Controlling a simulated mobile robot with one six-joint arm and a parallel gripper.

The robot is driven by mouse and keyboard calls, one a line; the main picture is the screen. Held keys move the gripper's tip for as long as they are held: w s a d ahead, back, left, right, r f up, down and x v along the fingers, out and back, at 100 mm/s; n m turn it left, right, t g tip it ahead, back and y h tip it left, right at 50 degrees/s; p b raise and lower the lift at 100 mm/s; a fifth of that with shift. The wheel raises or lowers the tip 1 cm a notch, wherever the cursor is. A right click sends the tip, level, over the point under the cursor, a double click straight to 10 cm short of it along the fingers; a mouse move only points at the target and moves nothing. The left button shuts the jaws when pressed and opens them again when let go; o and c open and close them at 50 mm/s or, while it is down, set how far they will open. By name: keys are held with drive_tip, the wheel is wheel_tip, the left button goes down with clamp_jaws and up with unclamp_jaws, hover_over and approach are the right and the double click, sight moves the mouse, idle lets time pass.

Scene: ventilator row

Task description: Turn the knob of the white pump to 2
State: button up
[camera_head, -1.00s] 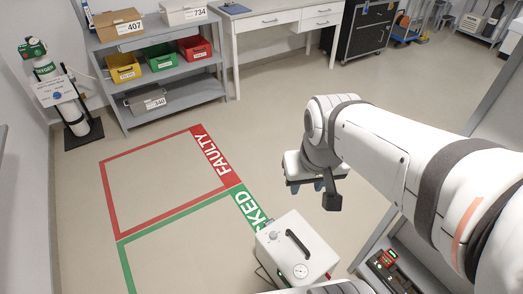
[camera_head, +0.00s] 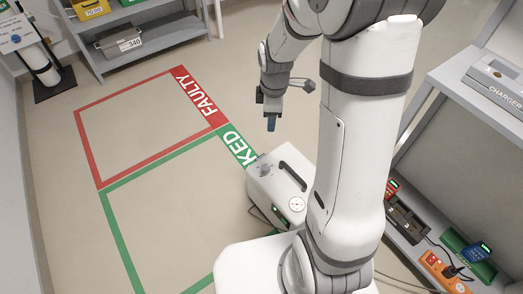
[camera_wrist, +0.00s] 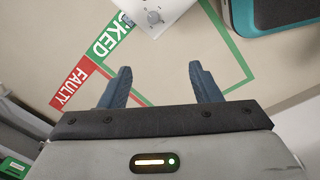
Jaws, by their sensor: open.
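The white pump (camera_head: 290,205) stands on the floor at the corner of the green outline, partly hidden by my arm in the head view. My gripper (camera_head: 271,124) points down above and behind the pump. In the wrist view its fingers (camera_wrist: 160,85) are apart and empty.
Red FAULTY outline (camera_head: 150,130) and a green outline (camera_head: 160,215) mark clear floor at left. A shelf with a charger (camera_head: 497,80) and several devices stands at right. A grey shelf (camera_head: 150,60) stands at the back.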

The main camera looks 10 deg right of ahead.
sight(266, 167)
drive_tip(key=w+f+n+b, duration=0.2)
drive_tip(key=f+n+b, duration=0.1)
drive_tip(key=f, duration=0.7)
drive_tip(key=w+f+n+b, duration=0.2)
drive_tip(key=f+n+b, duration=0.1)
drive_tip(key=f, duration=0.7)
drive_tip(key=w+f+n+g+b, duration=0.1)
drive_tip(key=f+n+b, duration=0.3)
drive_tip(key=f, duration=0.5)
drive_tip(key=shift+w+d+f, duration=0.1)
drive_tip(key=shift+w+f, duration=0.3)
drive_tip(key=shift+w, duration=0.1)
drive_tip(key=shift+n, duration=0.3)
wheel_tip(266, 167, down, 8)
drive_tip(key=b, duration=0.3)
drive_tip(key=shift+r, duration=0.1)
drive_tip(key=c, duration=1)
